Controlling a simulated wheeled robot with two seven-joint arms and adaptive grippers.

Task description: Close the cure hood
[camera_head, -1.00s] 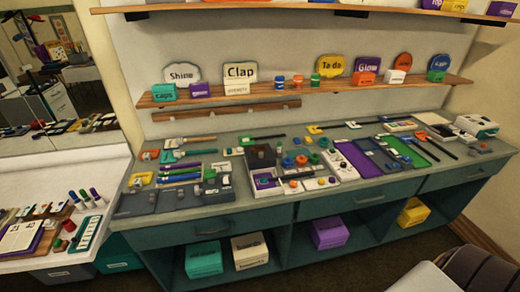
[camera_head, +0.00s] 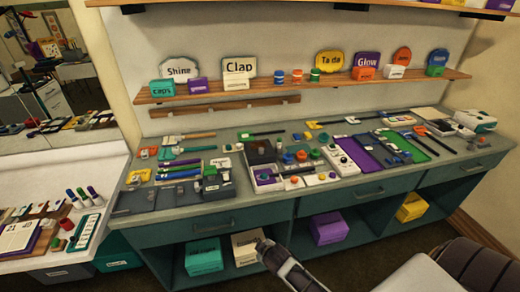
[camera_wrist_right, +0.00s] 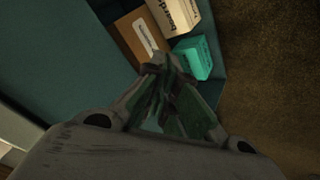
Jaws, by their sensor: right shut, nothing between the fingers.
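I cannot tell for sure which item is the cure hood. A dark brown, boxy item (camera_head: 262,152) stands upright at the middle of the workbench, behind a tray of small coloured parts. A white case with a green patch (camera_head: 475,120) sits at the bench's far right end. My right gripper (camera_head: 264,246) is low in front of the open shelves, below the bench top and apart from both. In the right wrist view my right gripper (camera_wrist_right: 165,68) is shut and empty, pointing toward boxes in the shelf. My left gripper is not in view.
The teal bench (camera_head: 255,213) has drawers and open shelves with teal, cream, purple (camera_head: 328,228) and yellow (camera_head: 411,207) boxes. Trays and tools crowd its top. A wooden shelf (camera_head: 300,88) with signs hangs above. A white side table (camera_head: 75,262) stands at left.

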